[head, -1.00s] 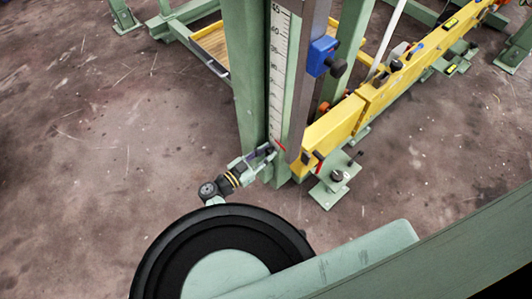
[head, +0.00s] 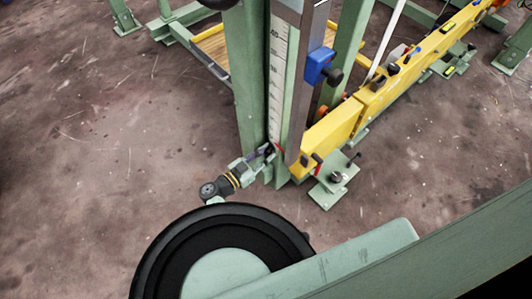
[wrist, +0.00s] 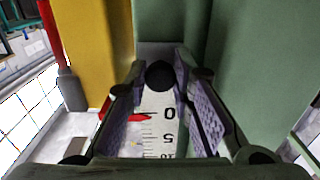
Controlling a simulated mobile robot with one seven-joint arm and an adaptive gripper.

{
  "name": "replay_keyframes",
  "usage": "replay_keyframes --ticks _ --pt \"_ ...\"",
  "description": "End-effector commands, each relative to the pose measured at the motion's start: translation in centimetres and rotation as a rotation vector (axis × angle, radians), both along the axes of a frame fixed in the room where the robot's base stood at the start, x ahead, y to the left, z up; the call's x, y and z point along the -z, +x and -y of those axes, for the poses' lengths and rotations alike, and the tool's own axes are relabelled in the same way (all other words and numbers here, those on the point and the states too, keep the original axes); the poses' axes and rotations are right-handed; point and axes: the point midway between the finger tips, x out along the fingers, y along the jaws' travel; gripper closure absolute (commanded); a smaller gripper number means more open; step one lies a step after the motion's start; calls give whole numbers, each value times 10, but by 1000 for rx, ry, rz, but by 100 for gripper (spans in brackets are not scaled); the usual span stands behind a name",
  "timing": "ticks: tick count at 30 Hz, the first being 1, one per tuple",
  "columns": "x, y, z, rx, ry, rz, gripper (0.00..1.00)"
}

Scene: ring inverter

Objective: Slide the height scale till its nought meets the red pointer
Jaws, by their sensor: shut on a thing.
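The white height scale (head: 278,75) runs up a green post in the head view. Its lower end with the nought (wrist: 168,113) shows in the wrist view, lying between my gripper's fingers. The red pointer (wrist: 125,117) comes in from the left, its tip beside the scale and about level with the nought; it is also a small red mark in the head view (head: 280,147). My gripper (wrist: 162,88) is shut on a black knob (wrist: 159,75) at the scale's lower end, with purple pads on both sides. In the head view my gripper (head: 266,151) is at the post's foot.
A blue block with a black knob (head: 322,66) is on the metal column beside the scale. A yellow beam (head: 335,128) runs from the post to the upper right. Green feet (head: 333,188) stand on the floor. The brown floor at left (head: 80,170) is clear.

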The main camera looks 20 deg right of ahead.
Motion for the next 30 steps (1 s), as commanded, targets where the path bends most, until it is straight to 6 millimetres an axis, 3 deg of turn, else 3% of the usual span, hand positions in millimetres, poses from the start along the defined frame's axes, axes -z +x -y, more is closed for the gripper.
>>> replay_keyframes --ticks 3,4,8,20,30 --pt "1 0 -1 -2 -2 1 100" --pt "1 0 -1 -2 -1 0 78" --pt "1 0 -1 -2 -1 0 70" --pt "1 -2 -9 -3 0 0 70" --pt "1 -26 -73 -4 0 -1 70"
